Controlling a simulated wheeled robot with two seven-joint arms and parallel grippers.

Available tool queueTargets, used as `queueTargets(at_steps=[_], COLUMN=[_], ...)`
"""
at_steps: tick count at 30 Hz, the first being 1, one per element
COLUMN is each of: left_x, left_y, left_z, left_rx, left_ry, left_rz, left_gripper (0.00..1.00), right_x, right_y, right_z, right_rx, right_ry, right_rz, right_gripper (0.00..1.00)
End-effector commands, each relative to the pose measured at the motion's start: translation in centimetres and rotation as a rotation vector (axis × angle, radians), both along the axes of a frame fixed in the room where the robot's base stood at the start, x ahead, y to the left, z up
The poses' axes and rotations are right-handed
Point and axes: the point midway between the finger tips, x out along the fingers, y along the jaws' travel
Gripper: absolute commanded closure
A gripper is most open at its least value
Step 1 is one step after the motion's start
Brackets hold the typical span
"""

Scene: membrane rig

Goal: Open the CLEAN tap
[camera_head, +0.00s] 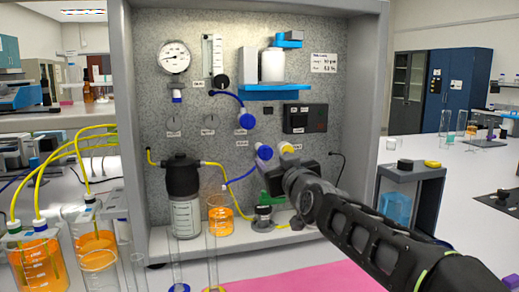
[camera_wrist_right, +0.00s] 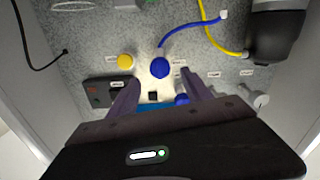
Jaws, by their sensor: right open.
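A lower blue tap knob (camera_head: 264,152) and a yellow tap knob (camera_head: 287,148) sit side by side on the grey speckled panel; an upper blue knob (camera_head: 246,121) is above them. Their labels are too small to read, so I cannot tell which is CLEAN. My right gripper (camera_head: 278,168) is just in front of the lower knobs. In the right wrist view the open fingers (camera_wrist_right: 160,80) point at the panel, with the lower blue knob (camera_wrist_right: 160,67) between and beyond their tips. The yellow knob (camera_wrist_right: 125,61) is outside the left finger. Contact is not visible. My left gripper is out of view.
A dark-capped bottle (camera_head: 184,205) stands left of the gripper inside the rig's grey frame. A blue shelf (camera_head: 275,88) and a dark display box (camera_head: 305,118) are above. Yellow and blue tubing runs across the panel. Glass cylinders and orange-filled beakers (camera_head: 40,262) stand at the left.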

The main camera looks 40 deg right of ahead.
Motion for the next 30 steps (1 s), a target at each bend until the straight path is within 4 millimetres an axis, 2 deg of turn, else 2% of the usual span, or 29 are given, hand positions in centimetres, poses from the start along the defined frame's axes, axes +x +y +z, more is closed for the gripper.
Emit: queueTargets(at_steps=[10, 14, 24, 30], left_x=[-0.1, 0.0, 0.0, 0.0], left_y=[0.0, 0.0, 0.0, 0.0], left_z=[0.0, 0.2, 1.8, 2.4], left_rx=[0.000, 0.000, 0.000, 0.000], left_ry=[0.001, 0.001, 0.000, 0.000], left_rz=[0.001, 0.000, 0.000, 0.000], left_gripper=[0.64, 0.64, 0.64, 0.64], right_x=[0.1, 0.7, 5.3, 7.2], right_y=[0.0, -0.3, -1.9, -2.5], right_z=[0.0, 0.0, 0.1, 0.1], right_rx=[0.000, 0.000, 0.002, 0.001], right_ry=[0.000, 0.001, 0.002, 0.001], right_rz=[0.000, 0.000, 0.000, 0.000], right_gripper=[0.42, 0.42, 0.42, 0.42])
